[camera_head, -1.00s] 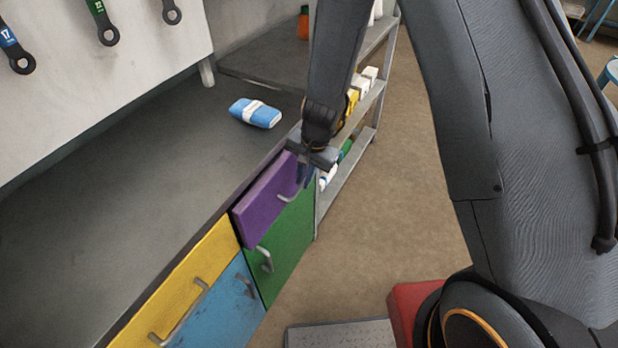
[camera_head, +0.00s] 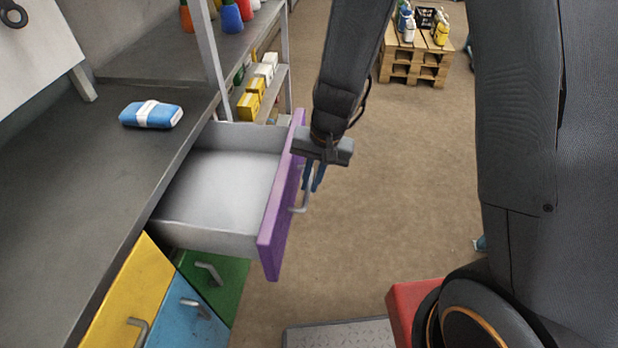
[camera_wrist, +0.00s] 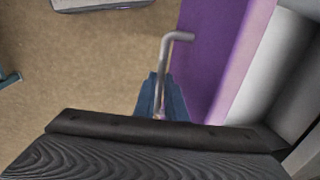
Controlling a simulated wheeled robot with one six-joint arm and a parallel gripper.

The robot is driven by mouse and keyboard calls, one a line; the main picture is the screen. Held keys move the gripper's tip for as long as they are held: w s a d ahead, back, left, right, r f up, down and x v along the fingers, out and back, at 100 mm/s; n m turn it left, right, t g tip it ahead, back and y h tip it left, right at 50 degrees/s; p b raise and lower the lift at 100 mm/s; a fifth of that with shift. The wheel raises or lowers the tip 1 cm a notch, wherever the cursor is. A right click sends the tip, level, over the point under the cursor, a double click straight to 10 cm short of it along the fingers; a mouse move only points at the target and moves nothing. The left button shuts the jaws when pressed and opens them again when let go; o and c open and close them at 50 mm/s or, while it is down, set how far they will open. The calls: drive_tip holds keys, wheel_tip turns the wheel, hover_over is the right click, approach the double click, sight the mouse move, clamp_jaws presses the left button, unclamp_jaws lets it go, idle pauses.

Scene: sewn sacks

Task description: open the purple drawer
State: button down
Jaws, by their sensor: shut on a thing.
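The purple drawer (camera_head: 280,215) is pulled well out from under the dark worktop, and its grey inside looks empty. Its metal handle (camera_head: 304,192) is on the purple front. My gripper (camera_head: 313,180) is at the handle, with blue fingers pointing down, shut on it. In the wrist view the handle (camera_wrist: 166,62) runs down between the blue fingertips (camera_wrist: 160,100), beside the purple front (camera_wrist: 210,45). The far end of the handle is hidden by the fingers.
A green front (camera_head: 225,285), a yellow drawer (camera_head: 125,295) and a blue front (camera_head: 190,318) are below and beside it. A blue and white packet (camera_head: 152,115) lies on the worktop (camera_head: 60,190). Shelves stand behind.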

drive_tip(key=shift+s+d, duration=0.1)
drive_tip(key=c, duration=1.8)
unclamp_jaws()
drive_tip(key=r, duration=0.2)
drive_tip(key=d+r, duration=0.1)
drive_tip(key=r, duration=0.4)
drive_tip(key=shift+s+d+r+p, duration=0.15)
drive_tip(key=shift+d+r+p, duration=0.05)
drive_tip(key=shift+r+p, duration=0.15)
drive_tip(key=shift+d, duration=0.1)
